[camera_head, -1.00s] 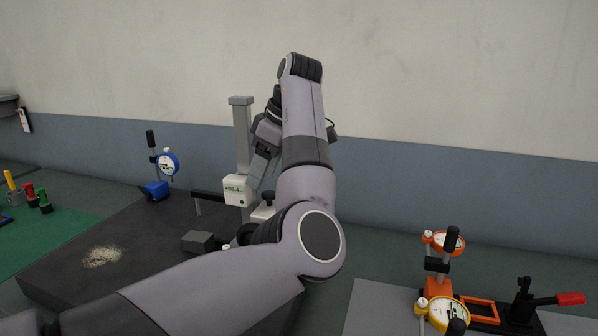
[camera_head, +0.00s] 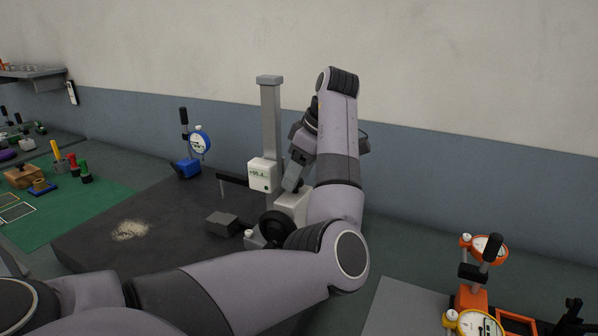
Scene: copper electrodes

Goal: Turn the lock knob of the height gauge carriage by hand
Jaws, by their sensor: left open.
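The height gauge has a tall grey column (camera_head: 270,125) standing on the dark surface plate. The lock knob cannot be picked out clearly; the area right of the carriage is partly covered by my left gripper. My left gripper (camera_head: 291,184) is open and points down and left, close to the right side of the carriage. I cannot tell whether it touches anything. My left arm hides part of the gauge's base. My right gripper is out of view.
A dark surface plate (camera_head: 95,240) carries a small grey block (camera_head: 221,223), a pale powdery patch (camera_head: 130,230) and a blue dial-gauge stand (camera_head: 187,167). A green mat (camera_head: 100,199) with small tools lies left. An orange gauge stand (camera_head: 472,297) is at right.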

